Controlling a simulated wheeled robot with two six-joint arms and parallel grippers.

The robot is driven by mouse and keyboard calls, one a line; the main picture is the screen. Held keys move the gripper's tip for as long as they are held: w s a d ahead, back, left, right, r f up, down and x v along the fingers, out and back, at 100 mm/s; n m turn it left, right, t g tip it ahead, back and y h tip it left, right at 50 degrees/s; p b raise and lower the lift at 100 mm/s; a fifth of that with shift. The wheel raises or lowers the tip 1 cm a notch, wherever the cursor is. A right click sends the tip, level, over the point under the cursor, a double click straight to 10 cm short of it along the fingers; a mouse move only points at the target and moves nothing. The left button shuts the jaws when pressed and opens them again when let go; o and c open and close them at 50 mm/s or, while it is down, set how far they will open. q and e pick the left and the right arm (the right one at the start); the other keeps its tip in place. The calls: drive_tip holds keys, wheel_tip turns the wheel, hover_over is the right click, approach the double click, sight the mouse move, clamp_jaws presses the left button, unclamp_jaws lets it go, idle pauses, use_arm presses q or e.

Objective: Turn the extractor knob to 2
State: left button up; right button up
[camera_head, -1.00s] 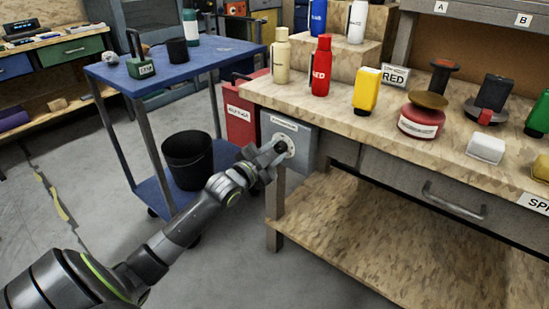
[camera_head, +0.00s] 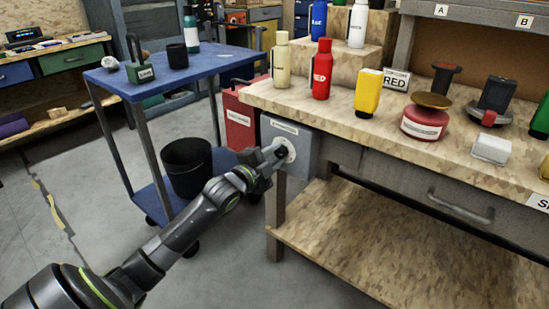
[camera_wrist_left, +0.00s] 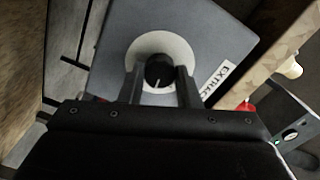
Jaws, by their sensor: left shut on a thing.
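The extractor box is a grey box (camera_head: 300,146) fixed at the left end of the workbench, with a white label along its top. In the left wrist view its face (camera_wrist_left: 205,40) carries a label that begins "EXTR" and a pale round dial (camera_wrist_left: 143,48). The black knob (camera_wrist_left: 159,72) sits in the middle of the dial with a light pointer line. My left gripper (camera_head: 277,155) is at the box face; in the left wrist view its fingers (camera_wrist_left: 160,88) stand on both sides of the knob, shut on it. The dial's numbers are not readable. My right gripper is not in view.
The wooden workbench top (camera_head: 345,112) above the box holds bottles, a yellow container (camera_head: 367,93) and a red round tin (camera_head: 424,122). A red cabinet (camera_head: 239,122) stands just left of the box. A blue cart (camera_head: 215,68) with a black bin (camera_head: 187,166) stands further left.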

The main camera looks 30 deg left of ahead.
use_arm(q)
drive_tip(key=shift+f, duration=0.1)
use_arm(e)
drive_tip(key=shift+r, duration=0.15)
use_arm(q)
drive_tip(key=o, duration=1)
drive_tip(key=shift+s, duration=0.3)
drive_tip(key=shift+s+a+p, duration=0.2)
drive_tip(key=shift+s+p, duration=0.7)
drive_tip(key=shift+s, duration=1.9)
drive_tip(key=shift+s+a+p, duration=0.25)
drive_tip(key=shift+s+p, duration=0.65)
drive_tip(key=shift+s, duration=1.85)
drive_tip(key=shift+s+a+p, duration=0.2)
drive_tip(key=shift+s+p, duration=0.7)
drive_tip(key=shift+s, duration=1.9)
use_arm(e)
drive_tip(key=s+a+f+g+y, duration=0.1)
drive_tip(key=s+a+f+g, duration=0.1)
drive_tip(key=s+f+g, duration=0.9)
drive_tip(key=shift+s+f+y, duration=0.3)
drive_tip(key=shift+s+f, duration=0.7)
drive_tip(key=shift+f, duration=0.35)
